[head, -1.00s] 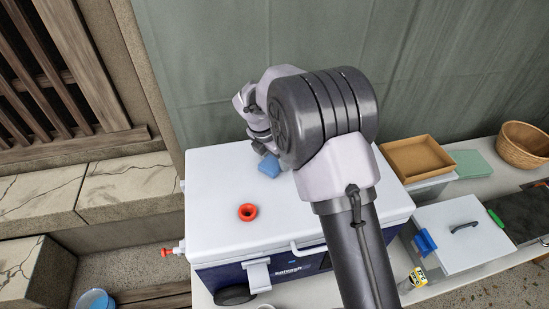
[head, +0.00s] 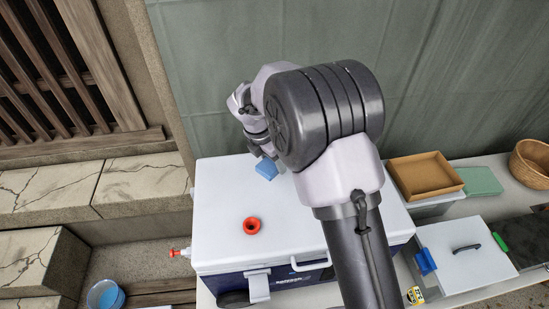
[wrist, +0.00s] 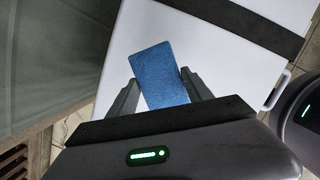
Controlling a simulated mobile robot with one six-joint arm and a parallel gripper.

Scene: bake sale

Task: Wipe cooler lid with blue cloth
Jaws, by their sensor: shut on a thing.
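The blue cloth (head: 266,169) is a small folded block between the fingers of my gripper (head: 264,156). In the wrist view my gripper (wrist: 158,97) is shut on the cloth (wrist: 157,75), one dark finger on each side. The white cooler lid (head: 222,201) lies closed on a dark blue cooler (head: 303,276). The cloth is over the back part of the lid; I cannot tell if it touches. The lid also shows in the wrist view (wrist: 205,55). My arm hides the lid's right part in the head view.
A red ring (head: 251,226) lies on the lid. To the right are a brown tray (head: 425,176), a green board (head: 480,181), a basket (head: 532,160) and a white lidded box (head: 462,262) with a blue item (head: 425,262). A blue bucket (head: 104,296) stands lower left. A grey-green curtain hangs behind.

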